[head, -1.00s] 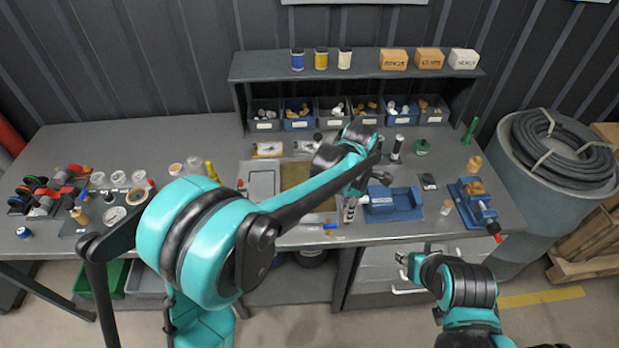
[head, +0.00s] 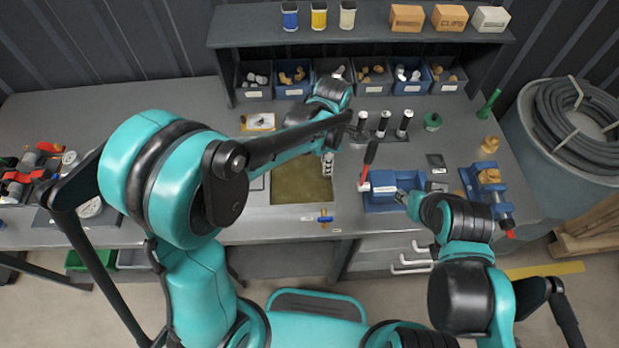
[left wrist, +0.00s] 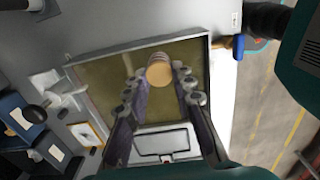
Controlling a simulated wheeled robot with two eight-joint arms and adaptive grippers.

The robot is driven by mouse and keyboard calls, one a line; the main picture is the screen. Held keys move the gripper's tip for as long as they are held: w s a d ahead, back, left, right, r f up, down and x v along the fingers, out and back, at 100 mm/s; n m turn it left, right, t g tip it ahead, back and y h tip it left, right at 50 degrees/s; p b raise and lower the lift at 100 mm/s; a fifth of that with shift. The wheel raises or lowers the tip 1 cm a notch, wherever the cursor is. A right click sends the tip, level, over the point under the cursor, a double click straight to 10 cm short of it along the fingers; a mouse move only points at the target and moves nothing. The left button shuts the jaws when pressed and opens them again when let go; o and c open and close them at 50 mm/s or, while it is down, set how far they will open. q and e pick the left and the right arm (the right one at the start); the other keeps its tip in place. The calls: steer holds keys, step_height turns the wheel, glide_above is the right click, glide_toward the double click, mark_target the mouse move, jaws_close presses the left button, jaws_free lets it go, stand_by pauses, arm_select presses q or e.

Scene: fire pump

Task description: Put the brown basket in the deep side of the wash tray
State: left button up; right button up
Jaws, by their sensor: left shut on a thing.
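The wash tray has an olive-brown deep side (head: 285,190) and a paler side, mostly behind my left arm in the head view. Both sides show in the left wrist view, the olive one (left wrist: 100,85) above the pale one (left wrist: 165,140). My left gripper (head: 327,165) points down over the olive side near its right edge. In the left wrist view its fingers (left wrist: 160,88) are closed around a small round brown basket (left wrist: 160,70), seen over the olive floor; its height above it is unclear. My right gripper (head: 402,198) is by the blue holder; its jaws are unclear.
A blue holder (head: 385,200) and a red-and-black tool (head: 368,165) are right of the tray. A blue vise (head: 488,190) is farther right. Labelled bins (head: 335,75) line the shelf behind. A blue-handled valve (head: 325,219) is at the tray's front.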

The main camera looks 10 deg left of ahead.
arm_select(q)
steer(key=a+f, duration=0.1)
steer(key=f, duration=0.1)
steer(key=s+a+f+b, duration=0.1)
steer(key=f, duration=0.1)
steer(key=s+a+f+b, duration=0.1)
steer(key=a+f, duration=0.1)
steer(key=f, duration=0.1)
steer(key=shift+s, duration=0.1)
steer(key=shift+f, duration=0.1)
steer(key=o, duration=0.9)
